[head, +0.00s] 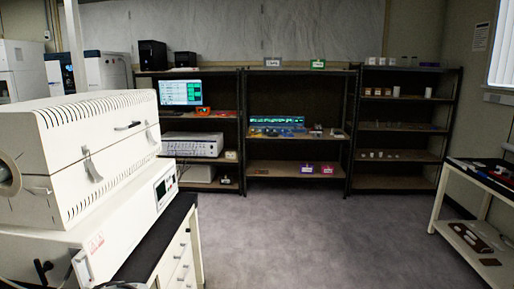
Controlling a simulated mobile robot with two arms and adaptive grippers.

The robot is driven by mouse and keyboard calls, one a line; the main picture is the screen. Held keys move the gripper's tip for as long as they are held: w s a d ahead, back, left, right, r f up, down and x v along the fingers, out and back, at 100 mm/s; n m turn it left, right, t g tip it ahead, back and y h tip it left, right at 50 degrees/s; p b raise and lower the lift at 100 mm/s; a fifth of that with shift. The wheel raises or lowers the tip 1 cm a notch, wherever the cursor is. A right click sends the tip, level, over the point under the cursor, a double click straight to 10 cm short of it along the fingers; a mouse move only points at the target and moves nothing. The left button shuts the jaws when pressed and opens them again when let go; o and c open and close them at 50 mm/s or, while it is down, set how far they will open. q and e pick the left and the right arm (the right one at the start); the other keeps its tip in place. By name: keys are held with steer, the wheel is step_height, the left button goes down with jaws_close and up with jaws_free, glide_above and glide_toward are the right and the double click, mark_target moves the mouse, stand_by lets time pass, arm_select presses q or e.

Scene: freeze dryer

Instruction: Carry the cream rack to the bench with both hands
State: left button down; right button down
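I cannot make out a cream rack anywhere in the head view. A bench with a black top (162,240) and white drawers stands at the left. A large white box-shaped instrument (105,150) with vents, latches and a small screen sits on it and hides most of its top. I cannot tell whether this is the bench of the task. Neither of my grippers is in view.
Dark shelving (347,130) with monitors, boxes and small containers lines the back wall. A white cart (475,185) with items on two levels stands at the right. The grey floor (310,235) between bench and cart is clear. More white instruments (105,70) stand at the far left.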

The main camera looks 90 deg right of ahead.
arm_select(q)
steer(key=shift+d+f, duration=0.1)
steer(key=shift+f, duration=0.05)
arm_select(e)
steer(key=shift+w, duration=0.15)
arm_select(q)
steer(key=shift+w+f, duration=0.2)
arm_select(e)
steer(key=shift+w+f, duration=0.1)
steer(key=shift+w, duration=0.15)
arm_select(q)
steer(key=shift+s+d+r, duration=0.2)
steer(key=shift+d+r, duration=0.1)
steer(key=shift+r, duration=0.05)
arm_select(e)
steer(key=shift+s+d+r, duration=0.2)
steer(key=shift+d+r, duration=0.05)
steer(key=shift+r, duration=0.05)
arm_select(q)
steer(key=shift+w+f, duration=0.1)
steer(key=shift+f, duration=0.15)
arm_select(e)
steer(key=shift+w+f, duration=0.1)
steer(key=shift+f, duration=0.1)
arm_select(q)
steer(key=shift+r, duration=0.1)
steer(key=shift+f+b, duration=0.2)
steer(key=shift+b, duration=0.2)
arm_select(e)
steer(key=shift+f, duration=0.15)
